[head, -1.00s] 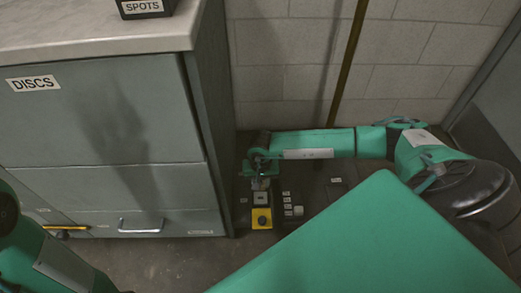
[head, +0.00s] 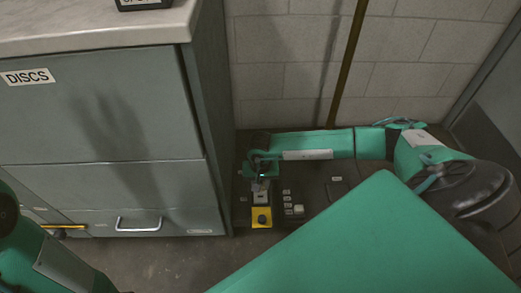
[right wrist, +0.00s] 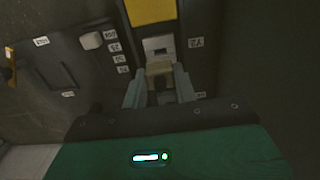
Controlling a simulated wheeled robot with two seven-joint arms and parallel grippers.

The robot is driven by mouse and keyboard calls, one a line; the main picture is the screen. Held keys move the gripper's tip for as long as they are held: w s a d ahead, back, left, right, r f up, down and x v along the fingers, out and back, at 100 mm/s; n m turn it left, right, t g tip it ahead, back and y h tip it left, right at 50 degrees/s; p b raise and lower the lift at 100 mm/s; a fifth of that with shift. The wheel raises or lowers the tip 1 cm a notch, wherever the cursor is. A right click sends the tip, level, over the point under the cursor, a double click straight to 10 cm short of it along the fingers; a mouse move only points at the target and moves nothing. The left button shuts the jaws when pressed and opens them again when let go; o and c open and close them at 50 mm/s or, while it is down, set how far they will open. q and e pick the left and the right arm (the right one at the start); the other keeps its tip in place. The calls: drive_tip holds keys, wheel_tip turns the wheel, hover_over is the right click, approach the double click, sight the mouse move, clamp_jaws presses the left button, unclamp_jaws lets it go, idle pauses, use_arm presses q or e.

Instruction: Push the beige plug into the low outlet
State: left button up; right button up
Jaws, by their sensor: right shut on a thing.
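The beige plug (right wrist: 159,68) is between the fingers of my right gripper (right wrist: 160,88), which is shut on it. In the right wrist view the plug's far end is right at the light outlet plate (right wrist: 158,45); I cannot tell how far it is in. In the head view my right gripper (head: 260,184) points down at the outlet plate (head: 261,198), low near the wall, and hides the plug. My left arm shows at the lower left, but its gripper is out of view.
A yellow box with a dark knob (head: 262,217) adjoins the outlet. Small labels and a pale switch (head: 298,210) are to its right. The grey cabinet (head: 110,120) stands close on the left. A brown pole (head: 348,62) rises against the block wall.

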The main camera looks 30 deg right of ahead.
drive_tip(key=shift+f+b, duration=0.6)
drive_tip(key=shift+f, duration=0.45)
drive_tip(key=shift+f+b, duration=1.2)
drive_tip(key=shift+f, duration=0.55)
idle(1.8)
idle(0.3)
drive_tip(key=o, duration=1.2)
drive_tip(key=shift+c, duration=0.2)
